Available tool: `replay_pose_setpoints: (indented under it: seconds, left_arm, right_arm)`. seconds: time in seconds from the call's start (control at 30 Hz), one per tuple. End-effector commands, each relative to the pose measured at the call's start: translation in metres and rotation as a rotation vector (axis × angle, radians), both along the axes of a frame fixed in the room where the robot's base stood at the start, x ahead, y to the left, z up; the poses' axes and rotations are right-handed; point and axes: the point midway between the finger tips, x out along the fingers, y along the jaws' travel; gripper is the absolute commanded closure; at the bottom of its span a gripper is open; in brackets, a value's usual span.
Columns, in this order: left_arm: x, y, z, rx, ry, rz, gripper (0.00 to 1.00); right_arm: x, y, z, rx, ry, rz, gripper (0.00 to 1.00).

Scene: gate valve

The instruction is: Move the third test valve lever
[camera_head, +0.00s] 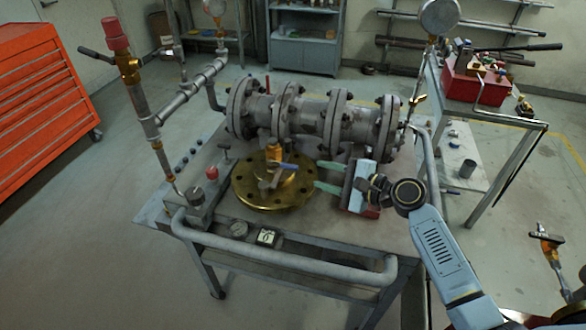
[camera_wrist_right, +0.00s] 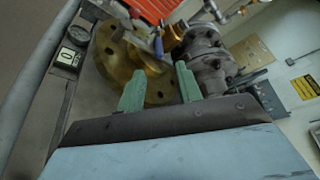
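A brass valve (camera_head: 273,155) with a blue lever (camera_head: 288,166) stands on a round brass flange (camera_head: 248,195) on the table; the blue lever (camera_wrist_right: 158,46) also shows in the wrist view. My right gripper (camera_head: 318,175) has two green fingers, spread apart with nothing between them. They point at the blue lever from the right, a short gap away. Another valve with a dark lever (camera_head: 95,54) is on the upright pipe at left, and a small brass valve (camera_head: 418,99) is at right. I cannot tell which is the third. My left gripper is not in view.
A flanged grey pipe (camera_head: 312,118) lies across the back of the table (camera_head: 330,220). A rail (camera_head: 280,262) runs along its front edge. A digital gauge (camera_head: 267,237) sits near the rail. A red tool chest (camera_head: 40,95) stands at left, and a red box (camera_head: 475,85) is on a side table.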

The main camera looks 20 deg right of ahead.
Motion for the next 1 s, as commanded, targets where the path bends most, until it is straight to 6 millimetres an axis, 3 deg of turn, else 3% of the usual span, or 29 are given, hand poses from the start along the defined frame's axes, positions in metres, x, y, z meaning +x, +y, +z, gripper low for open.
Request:
replay_pose_setpoints:
  seconds: [0.2,0.4,0.87,1.0]
  left_arm:
    - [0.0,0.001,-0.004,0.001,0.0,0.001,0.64]
    - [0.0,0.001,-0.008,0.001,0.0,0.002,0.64]
    - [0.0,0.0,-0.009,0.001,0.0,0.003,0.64]
    - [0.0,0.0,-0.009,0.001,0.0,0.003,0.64]
  right_arm:
    - [0.038,0.03,-0.01,0.003,0.002,0.002,0.65]
    - [0.063,0.048,-0.018,0.0,0.002,0.003,0.65]
    - [0.075,0.057,-0.021,0.0,0.004,0.002,0.65]
    - [0.075,0.057,-0.021,0.0,0.004,0.002,0.79]
